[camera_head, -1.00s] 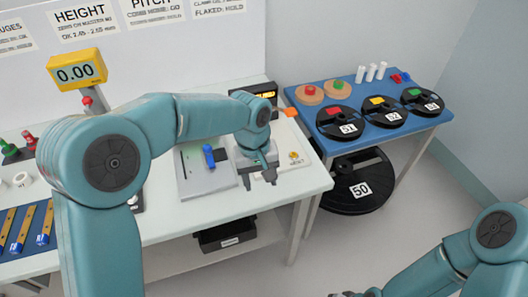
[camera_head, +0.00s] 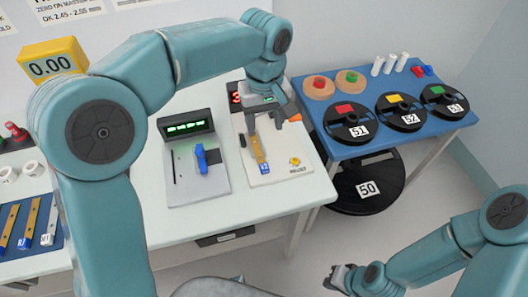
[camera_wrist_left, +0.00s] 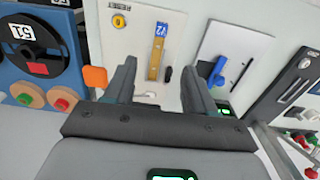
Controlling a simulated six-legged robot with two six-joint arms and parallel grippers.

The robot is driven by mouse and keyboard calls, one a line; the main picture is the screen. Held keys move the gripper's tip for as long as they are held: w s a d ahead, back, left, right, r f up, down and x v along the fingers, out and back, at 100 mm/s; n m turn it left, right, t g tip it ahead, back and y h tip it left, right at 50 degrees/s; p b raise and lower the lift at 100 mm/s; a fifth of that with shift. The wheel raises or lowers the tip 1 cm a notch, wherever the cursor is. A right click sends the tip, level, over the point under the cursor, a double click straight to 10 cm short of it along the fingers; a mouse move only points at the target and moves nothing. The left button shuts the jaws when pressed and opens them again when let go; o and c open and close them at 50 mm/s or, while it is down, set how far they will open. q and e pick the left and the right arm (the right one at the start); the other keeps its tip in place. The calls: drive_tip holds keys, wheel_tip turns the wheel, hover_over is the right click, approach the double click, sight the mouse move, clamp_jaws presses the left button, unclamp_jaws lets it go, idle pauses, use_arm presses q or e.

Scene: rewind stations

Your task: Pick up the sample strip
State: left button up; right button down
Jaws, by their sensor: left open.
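The sample strip (camera_head: 261,160), a narrow tan-gold strip with a blue labelled end, lies on the white plate of the right-hand station with the yellow reset button. In the left wrist view the strip (camera_wrist_left: 156,60) shows between my finger lines, blue end farthest away. My left gripper (camera_head: 263,130) is open and empty, over the strip's rear end. I cannot tell its exact height above the plate. My right gripper (camera_head: 338,276) is low at the bottom of the head view, away from the bench; its jaw state is unclear.
A station with a green display and blue lever (camera_head: 201,158) stands left of the plate. An orange tab (camera_head: 290,112) is beside the gripper. More strips lie on a blue mat (camera_head: 18,258) at far left. A blue table (camera_head: 335,148) with black reels stands right.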

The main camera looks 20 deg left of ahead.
use_arm(q)
hover_over(265, 168)
drive_tip(key=f, duration=1)
drive_tip(key=shift+w+a, duration=0.1)
drive_tip(key=shift+a, duration=0.1)
drive_tip(key=shift+d+f, duration=0.15)
drive_tip(key=shift+f, duration=0.35)
wheel_tip(265, 168, down, 5)
drive_tip(key=shift+f, duration=0.1)
clamp_jaws()
